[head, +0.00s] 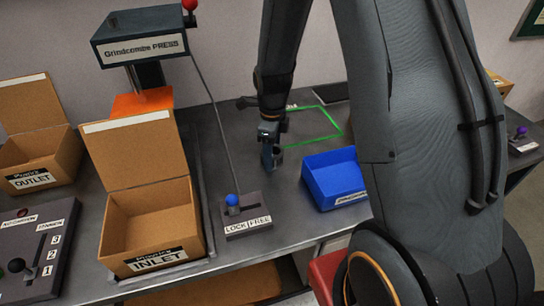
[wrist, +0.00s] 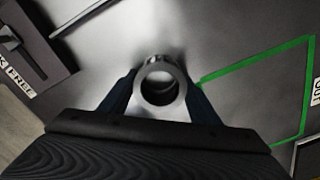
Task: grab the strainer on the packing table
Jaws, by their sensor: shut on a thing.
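My gripper (head: 268,150) reaches down to the packing table, between the lever box and the blue bin. In the wrist view my gripper (wrist: 160,82) has its two dark blue fingers on either side of a short grey metal ring-shaped piece, which looks like the strainer (wrist: 161,67). The jaws are shut on it. Its open round end faces the wrist camera. In the head view the strainer (head: 278,154) is small and partly hidden by my gripper. I cannot tell whether it touches the table top.
A green outlined square (head: 341,119) lies right of my gripper. A blue bin (head: 326,186) stands nearer right. The LOCK/FREE lever box (head: 249,220) is front left. The INLET carton (head: 152,252), OUTLET carton (head: 40,172) and press (head: 140,45) stand left.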

